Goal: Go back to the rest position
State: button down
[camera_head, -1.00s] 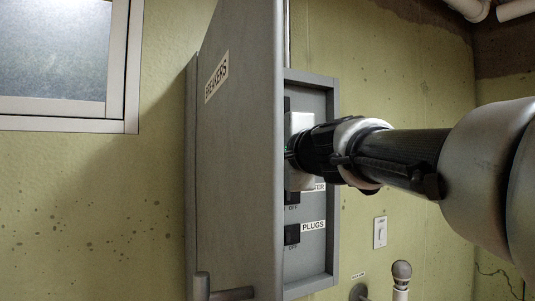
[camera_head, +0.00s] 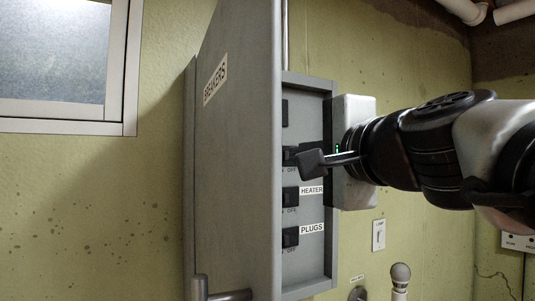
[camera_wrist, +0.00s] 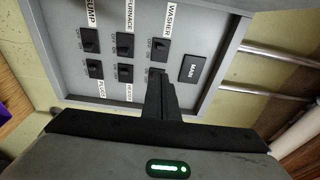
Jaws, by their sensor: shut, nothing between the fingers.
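My gripper (camera_head: 318,162) is in front of the open breaker box (camera_head: 331,255) in the head view, its fingers together and empty. They cover part of the panel above the HEATER switch (camera_head: 291,197). The PLUGS switch (camera_head: 291,236) is lower in the head view.
The open grey door (camera_head: 240,150), marked BREAKERS, stands left of the box and close to my gripper. Pipes (camera_head: 455,10) run at upper right. A window (camera_head: 60,60) is at left.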

jog(key=s+f+n+g+h, duration=0.1)
jog(key=s+f+n+g, duration=0.2)
jog(key=f, duration=0.7)
jog(key=s+f+n+g, duration=0.15)
jog(key=f+n, duration=0.25)
jog(key=f, duration=0.6)
jog(key=s+d+f+n+g+h, duration=0.25)
jog(key=s+f, duration=0.25)
jog(key=f, duration=0.4)
jog(key=s+d+f+n+g+h, duration=0.2)
jog(key=s+d+f+n+g, duration=0.2)
jog(key=f, duration=0.4)
notch_tip(320, 180, up, 11)
jog(key=s+d+p, duration=0.1)
jog(key=p, duration=1.2)
jog(key=shift+s+r+n, duration=0.2)
jog(key=shift+n, duration=0.15)
